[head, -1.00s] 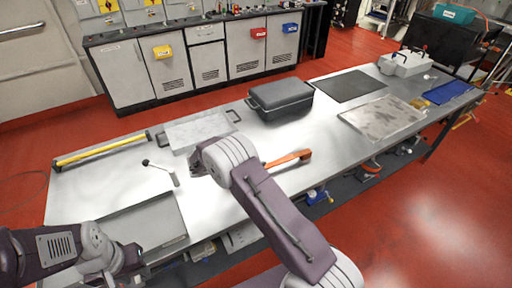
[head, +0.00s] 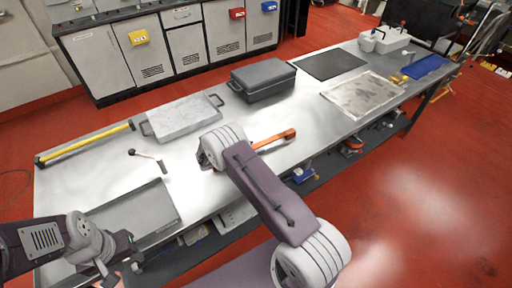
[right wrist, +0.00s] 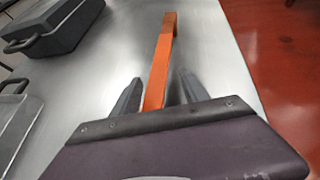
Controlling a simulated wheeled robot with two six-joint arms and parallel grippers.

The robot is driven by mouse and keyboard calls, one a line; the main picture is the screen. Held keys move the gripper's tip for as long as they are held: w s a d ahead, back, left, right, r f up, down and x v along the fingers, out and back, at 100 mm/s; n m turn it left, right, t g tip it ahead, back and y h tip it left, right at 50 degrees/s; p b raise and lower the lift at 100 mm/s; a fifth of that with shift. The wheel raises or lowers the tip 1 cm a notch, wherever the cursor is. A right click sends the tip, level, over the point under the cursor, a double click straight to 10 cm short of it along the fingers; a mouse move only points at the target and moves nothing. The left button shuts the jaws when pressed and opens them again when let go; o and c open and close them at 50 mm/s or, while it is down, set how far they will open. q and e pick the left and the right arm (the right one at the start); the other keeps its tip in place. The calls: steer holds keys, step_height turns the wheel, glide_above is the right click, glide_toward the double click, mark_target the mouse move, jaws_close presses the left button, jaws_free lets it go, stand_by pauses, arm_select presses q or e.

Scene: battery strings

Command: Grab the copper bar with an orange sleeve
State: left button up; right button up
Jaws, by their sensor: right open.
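The bar with its orange sleeve (head: 275,139) lies on the metal table in the head view, partly hidden behind my right arm. In the right wrist view the orange bar (right wrist: 160,62) runs away from my right gripper (right wrist: 158,90), whose fingers are open, one on each side of its near part. I cannot tell whether either finger touches it. The bar's near end is hidden behind the gripper body. My left gripper (head: 116,272) is at the lower left of the head view, away from the bar; its fingers are too unclear to judge.
On the table (head: 205,202) are a dark lidded case (head: 263,80), a handled grey plate (head: 183,115), a yellow bar (head: 85,143), a small black-knobbed lever (head: 147,156) and a grey tray (head: 140,212). A black mat (head: 330,63) and a pale plate (head: 362,94) lie farther right.

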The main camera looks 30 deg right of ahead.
steer(key=shift+w+d+f, duration=0.2)
steer(key=shift+d+f, duration=0.05)
steer(key=shift+d, duration=0.1)
steer(key=shift+s+a+r, duration=0.15)
steer(key=c, duration=1)
jaws_close()
